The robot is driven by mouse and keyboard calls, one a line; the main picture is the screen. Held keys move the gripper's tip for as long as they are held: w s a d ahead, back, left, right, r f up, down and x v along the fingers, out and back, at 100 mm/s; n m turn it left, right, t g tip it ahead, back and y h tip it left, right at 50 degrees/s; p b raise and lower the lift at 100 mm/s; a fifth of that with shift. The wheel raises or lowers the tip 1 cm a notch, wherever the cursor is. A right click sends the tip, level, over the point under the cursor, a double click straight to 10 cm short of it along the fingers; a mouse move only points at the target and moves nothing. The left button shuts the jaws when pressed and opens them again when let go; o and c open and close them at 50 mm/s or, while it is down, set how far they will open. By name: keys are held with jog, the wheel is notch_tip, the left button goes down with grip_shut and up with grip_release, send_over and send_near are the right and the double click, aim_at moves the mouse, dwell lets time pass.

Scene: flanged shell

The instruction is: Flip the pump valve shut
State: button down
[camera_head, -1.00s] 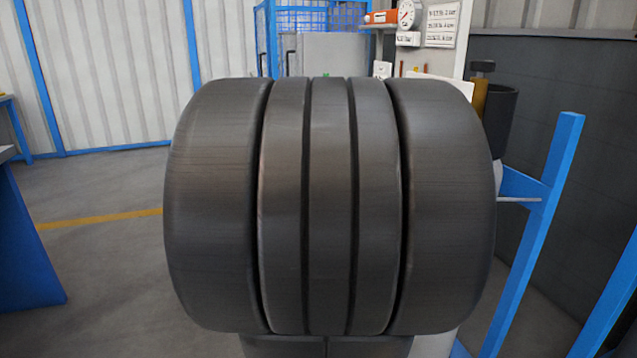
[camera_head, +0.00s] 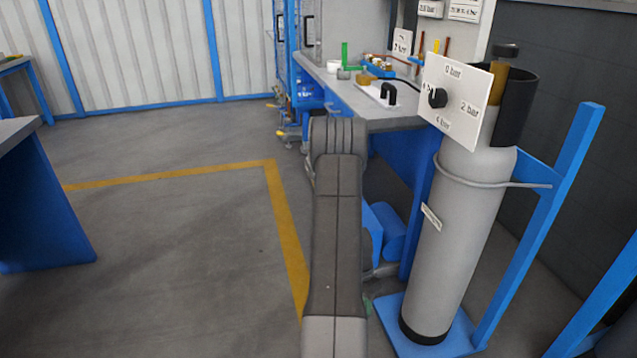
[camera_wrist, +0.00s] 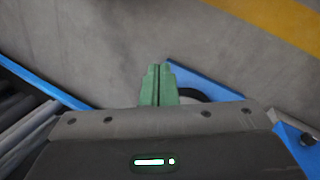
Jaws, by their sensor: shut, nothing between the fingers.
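No part is clearly marked as the pump valve. A black handle on a white plate (camera_head: 385,94) sits on the workbench. Blue rounded machinery (camera_head: 388,232), possibly the pump, is under the bench, partly hidden by my arm. My gripper (camera_wrist: 158,72) shows green fingers pressed together and empty in the wrist view, pointing over the floor. In the head view my arm hides most of it.
A grey gas cylinder (camera_head: 450,240) stands on a blue base (camera_head: 390,325) with a blue upright frame (camera_head: 540,230) at right. The workbench (camera_head: 345,92) carries small fittings. A blue table (camera_head: 40,215) stands at left. The floor (camera_head: 170,260) between is open, with a yellow line (camera_head: 283,240).

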notch_tip(320, 180, down, 8)
jog(key=w+m+p, duration=0.1)
jog(key=m, duration=0.1)
jog(key=shift+w, duration=0.35)
jog(key=shift+d+f, duration=0.1)
